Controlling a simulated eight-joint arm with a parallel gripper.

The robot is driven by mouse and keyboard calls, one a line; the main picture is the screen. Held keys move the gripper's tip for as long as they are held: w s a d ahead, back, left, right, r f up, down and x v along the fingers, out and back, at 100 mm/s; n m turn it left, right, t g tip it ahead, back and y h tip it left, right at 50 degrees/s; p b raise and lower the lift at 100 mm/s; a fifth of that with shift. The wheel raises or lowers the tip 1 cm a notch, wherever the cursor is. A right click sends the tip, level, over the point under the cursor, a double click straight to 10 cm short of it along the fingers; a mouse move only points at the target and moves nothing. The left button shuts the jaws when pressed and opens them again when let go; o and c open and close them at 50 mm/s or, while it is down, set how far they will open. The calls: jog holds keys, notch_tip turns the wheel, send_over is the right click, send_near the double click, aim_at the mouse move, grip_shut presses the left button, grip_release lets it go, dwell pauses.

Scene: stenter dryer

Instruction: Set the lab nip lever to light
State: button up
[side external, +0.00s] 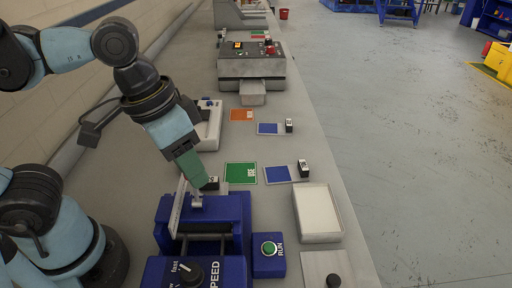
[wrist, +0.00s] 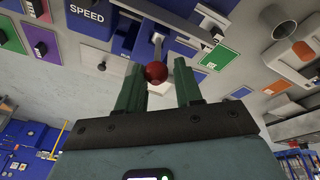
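The blue lab nip machine (side external: 240,212) stands on the bench in the side view, with a SPEED dial (side external: 190,272) at its front. Its lever shows in the wrist view as a metal rod (wrist: 158,46) ending in a red ball knob (wrist: 155,73). My gripper (wrist: 159,67) has two green fingers, spread apart on either side of the knob. The left finger is close to the knob; I cannot tell if it touches. A gap shows on the right. In the side view my gripper (side external: 196,180) is above the machine's back, and the knob is hidden. Light or other lever marks are not readable.
A blue RUN button box (side external: 268,262) sits right of the machine, with a pale tray (side external: 318,213) beyond. Green (side external: 241,173) and blue (side external: 277,174) swatches lie behind. A grey device (side external: 252,68) stands farther back. The floor at right is open.

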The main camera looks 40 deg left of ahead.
jog(key=shift+s+a+v, duration=0.1)
jog(key=shift+v, duration=0.7)
jog(key=shift+s+a+v, duration=0.1)
jog(key=shift+v, duration=0.7)
jog(key=shift+f, duration=0.1)
jog(key=shift+x, duration=3.95)
jog(key=shift+w+d, duration=0.15)
jog(key=shift+w, duration=0.2)
jog(key=w+a+n+t+y, duration=0.1)
jog(key=w+a+n+t, duration=0.1)
jog(key=w+a+t, duration=0.2)
jog(key=w+a, duration=0.3)
jog(key=a, duration=0.4)
jog(key=shift+a+r+t+y, duration=0.25)
jog(key=shift+r+t+y, duration=0.05)
jog(key=shift+t+y, duration=0.1)
jog(key=shift+c, duration=0.2)
